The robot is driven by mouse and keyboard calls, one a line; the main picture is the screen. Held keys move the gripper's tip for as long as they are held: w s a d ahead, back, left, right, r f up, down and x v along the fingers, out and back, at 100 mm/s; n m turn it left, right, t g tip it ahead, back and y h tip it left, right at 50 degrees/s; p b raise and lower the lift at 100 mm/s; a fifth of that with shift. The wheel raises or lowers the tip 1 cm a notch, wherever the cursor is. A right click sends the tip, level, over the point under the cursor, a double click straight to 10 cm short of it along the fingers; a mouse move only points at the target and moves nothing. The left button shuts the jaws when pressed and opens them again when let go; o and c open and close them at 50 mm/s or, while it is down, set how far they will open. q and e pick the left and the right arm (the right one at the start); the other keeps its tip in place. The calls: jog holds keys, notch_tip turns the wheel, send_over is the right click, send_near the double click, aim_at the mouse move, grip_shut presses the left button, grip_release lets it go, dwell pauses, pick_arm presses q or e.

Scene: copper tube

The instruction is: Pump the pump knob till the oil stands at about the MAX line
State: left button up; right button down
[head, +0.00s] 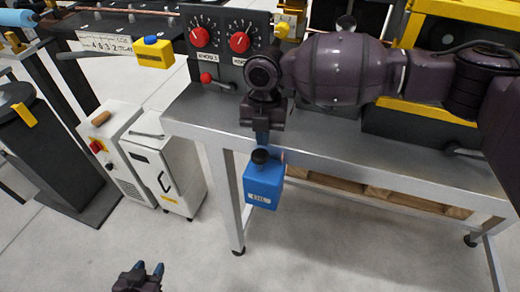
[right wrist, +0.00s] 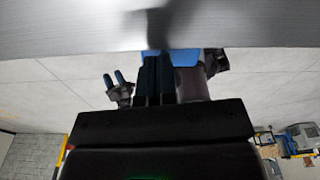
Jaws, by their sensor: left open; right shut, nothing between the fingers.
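The blue oil box (head: 263,187), with a white label, hangs at the front edge of the steel bench. Its dark round pump knob (head: 260,156) is on top. My right gripper (head: 262,140) points down just above the knob, its fingers shut and empty. I cannot tell whether the fingertips touch the knob. In the right wrist view the shut fingers (right wrist: 157,78) are in front of part of the blue box (right wrist: 184,57). My left gripper (head: 148,270) is open and empty, low over the floor. I cannot make out a MAX line or oil level.
The steel bench (head: 400,165) carries a panel with two red dials (head: 239,42) and a red-knobbed lever (head: 206,77). A white cabinet (head: 170,170) stands left of the bench. My right arm crosses above the bench. The floor in front is clear.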

jog(key=shift+w+r, duration=0.1)
jog(key=shift+r, duration=0.5)
jog(key=r, duration=0.5)
jog(key=shift+w+d, duration=0.1)
jog(key=shift+w, duration=0.2)
jog(key=shift+r, duration=0.7)
dwell(0.3)
